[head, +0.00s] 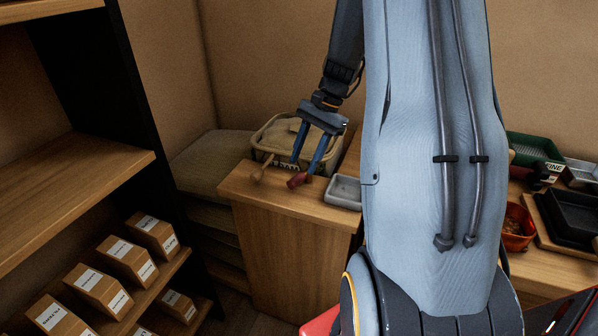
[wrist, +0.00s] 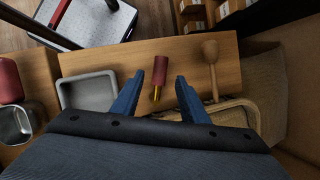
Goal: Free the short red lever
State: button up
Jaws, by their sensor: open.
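The short red lever (wrist: 160,69) has a thick red grip and a brass rod that shows between my fingers in the wrist view. In the head view its red grip (head: 295,182) is at the fingertips, over the wooden counter top. My gripper (wrist: 161,76) is open, with its blue fingers on either side of the lever; I cannot tell whether they touch it. It also shows in the head view (head: 303,172), pointing down. A tan basket (head: 260,137) with a partly hidden label stands right behind the fingers. Where the rod ends is unclear.
A wooden-knobbed handle (wrist: 211,57) lies right of the lever in the wrist view, reaching toward the basket. A grey tray (wrist: 84,96) is to the left, with a metal cup (wrist: 16,126) farther left. Shelves with boxes (head: 128,260) stand left in the head view.

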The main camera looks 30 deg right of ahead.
aim_at(298, 177)
jog(key=shift+p+x, duration=0.45)
jog(key=shift+x, duration=2.1)
grip_shut()
